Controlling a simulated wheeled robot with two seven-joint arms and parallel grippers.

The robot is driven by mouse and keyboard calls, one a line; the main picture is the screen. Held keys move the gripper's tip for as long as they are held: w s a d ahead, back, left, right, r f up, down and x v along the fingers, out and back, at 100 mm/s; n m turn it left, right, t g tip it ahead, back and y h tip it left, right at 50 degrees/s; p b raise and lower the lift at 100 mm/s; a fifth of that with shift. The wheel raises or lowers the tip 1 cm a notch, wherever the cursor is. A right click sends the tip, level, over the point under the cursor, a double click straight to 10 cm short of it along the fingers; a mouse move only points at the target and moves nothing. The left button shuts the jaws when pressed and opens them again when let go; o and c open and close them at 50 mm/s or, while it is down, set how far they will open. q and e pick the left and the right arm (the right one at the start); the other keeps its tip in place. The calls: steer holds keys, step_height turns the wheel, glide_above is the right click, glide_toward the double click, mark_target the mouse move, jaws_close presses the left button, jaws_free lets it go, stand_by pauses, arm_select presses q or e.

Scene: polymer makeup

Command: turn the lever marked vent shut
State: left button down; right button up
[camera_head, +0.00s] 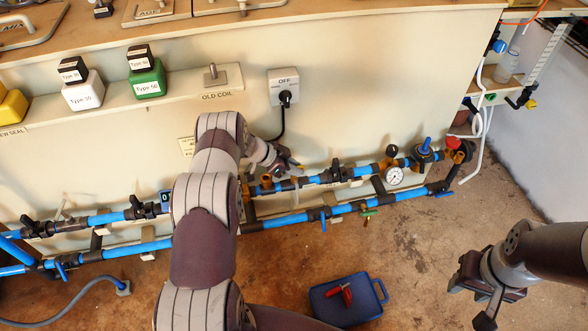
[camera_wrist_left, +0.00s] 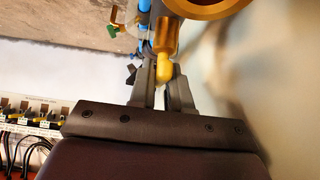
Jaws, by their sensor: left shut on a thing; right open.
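My left gripper (camera_head: 292,170) reaches the pipe run on the cream panel. In the left wrist view its fingers (camera_wrist_left: 163,78) are shut on a yellow rounded lever handle (camera_wrist_left: 165,70), below a large brass-coloured ring. The handle is mostly hidden in the head view by my left arm and gripper. I cannot read a vent marking on it. My right gripper (camera_head: 482,301) is open and empty, at the lower right above the floor, away from the pipes.
Blue pipes (camera_head: 330,211) with black valves run along the panel's base. A pressure gauge (camera_head: 393,176) and a blue-handled valve (camera_head: 425,147) are to the right. A blue toolbox (camera_head: 374,308) lies on the floor.

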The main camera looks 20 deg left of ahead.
arm_select(q)
steer(key=shift+w+r, duration=0.1)
steer(key=shift+r, duration=0.05)
stand_by(0.4)
steer(key=c, duration=1.2)
jaws_free()
steer(key=shift+o, duration=0.2)
steer(key=p+v, duration=0.3)
steer(key=v, duration=0.4)
steer(key=shift+a, duration=0.15)
